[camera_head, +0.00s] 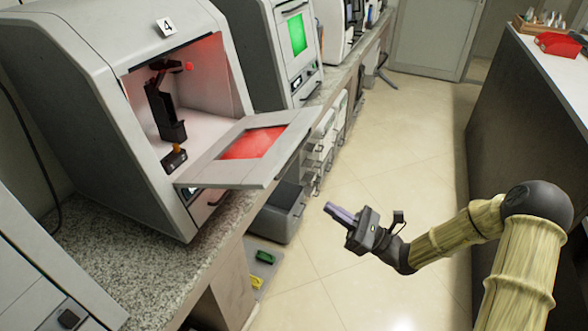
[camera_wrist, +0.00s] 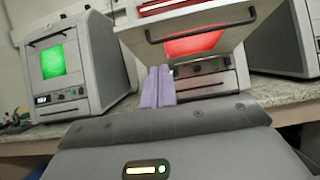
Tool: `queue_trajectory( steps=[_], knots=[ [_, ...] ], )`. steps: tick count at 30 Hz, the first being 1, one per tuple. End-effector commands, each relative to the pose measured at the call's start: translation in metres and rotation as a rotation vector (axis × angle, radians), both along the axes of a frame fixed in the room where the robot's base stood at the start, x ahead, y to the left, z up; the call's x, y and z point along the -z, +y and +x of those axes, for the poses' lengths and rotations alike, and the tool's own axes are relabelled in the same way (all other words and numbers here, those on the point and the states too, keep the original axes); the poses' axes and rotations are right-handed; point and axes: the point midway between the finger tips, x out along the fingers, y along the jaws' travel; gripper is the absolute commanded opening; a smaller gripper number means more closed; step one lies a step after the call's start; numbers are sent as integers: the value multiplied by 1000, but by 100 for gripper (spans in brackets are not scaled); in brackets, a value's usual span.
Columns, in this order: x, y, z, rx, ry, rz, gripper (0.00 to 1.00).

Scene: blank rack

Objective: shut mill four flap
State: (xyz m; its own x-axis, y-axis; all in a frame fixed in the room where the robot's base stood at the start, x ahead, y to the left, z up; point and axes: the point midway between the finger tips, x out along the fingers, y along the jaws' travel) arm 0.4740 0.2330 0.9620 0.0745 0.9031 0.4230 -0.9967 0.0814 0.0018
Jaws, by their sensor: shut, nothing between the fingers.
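Mill four (camera_head: 85,85) is a grey machine on the counter at the left, with a "4" label (camera_head: 167,27) on top. Its flap (camera_head: 252,143), with a red window, is open and sticks out from the lower front edge, roughly level. Inside, the red-lit chamber shows a dark spindle and fixture (camera_head: 165,110). In the wrist view the flap (camera_wrist: 208,42) is ahead at the top, with a black bar handle (camera_wrist: 200,25) along its near edge. My gripper (camera_head: 328,206) is shut and empty, apart from the flap, to its right in the head view. Its purple fingers (camera_wrist: 158,72) show in the wrist view.
Another mill with a green window (camera_head: 297,33) stands behind mill four and shows left in the wrist view (camera_wrist: 52,62). A grey bin (camera_head: 280,212) is under the speckled counter (camera_head: 130,262). Open floor (camera_head: 420,130) lies between it and the dark cabinet (camera_head: 525,110).

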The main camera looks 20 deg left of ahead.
Motion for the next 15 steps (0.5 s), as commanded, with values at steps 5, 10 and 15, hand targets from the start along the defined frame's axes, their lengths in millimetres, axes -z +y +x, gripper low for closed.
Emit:
queue_trajectory(
  steps=[5,10,15],
  knots=[
    [0,2,0,-3,-1,-2,0],
    [-7,15,0,-5,-2,-3,0],
    [-19,40,1,-8,-4,-4,0]
  ],
)
